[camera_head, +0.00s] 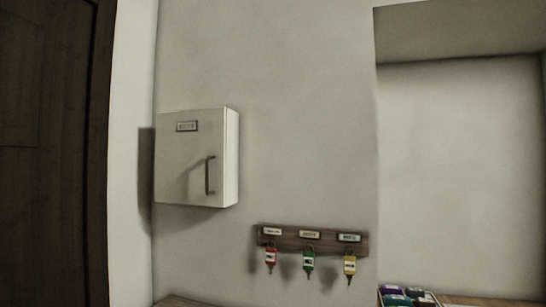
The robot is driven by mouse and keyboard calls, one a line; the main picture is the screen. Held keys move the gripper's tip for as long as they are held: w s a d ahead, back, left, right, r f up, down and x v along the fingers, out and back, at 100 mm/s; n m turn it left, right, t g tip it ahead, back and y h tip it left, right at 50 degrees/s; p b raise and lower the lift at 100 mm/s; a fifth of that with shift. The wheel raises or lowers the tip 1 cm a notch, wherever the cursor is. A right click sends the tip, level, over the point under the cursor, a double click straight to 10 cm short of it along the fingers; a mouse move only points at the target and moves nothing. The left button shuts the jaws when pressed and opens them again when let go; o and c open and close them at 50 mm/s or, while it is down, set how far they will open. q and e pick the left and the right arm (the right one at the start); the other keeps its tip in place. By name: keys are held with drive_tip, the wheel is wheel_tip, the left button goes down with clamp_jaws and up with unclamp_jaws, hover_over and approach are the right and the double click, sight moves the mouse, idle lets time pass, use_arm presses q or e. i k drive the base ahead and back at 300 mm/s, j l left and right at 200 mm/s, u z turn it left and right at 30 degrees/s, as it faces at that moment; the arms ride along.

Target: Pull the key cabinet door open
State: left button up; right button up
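The key cabinet (232,160) is a white box fixed to the wall, left of the middle of the head view. Its door (180,160) faces me and looks shut. The door carries a small label plate (187,126) near the top and a dark vertical handle (210,175) near its right edge. Neither of my grippers shows in the head view, so I cannot see whether they are open or shut. Nothing touches the cabinet or its handle.
A dark wooden door (45,150) stands at the left. A tray with coloured items (398,298) sits lower right.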

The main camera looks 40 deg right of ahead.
sight(190, 151)
drive_tip(key=z, duration=0.75)
drive_tip(key=l+u, duration=0.75)
drive_tip(key=u, duration=0.25)
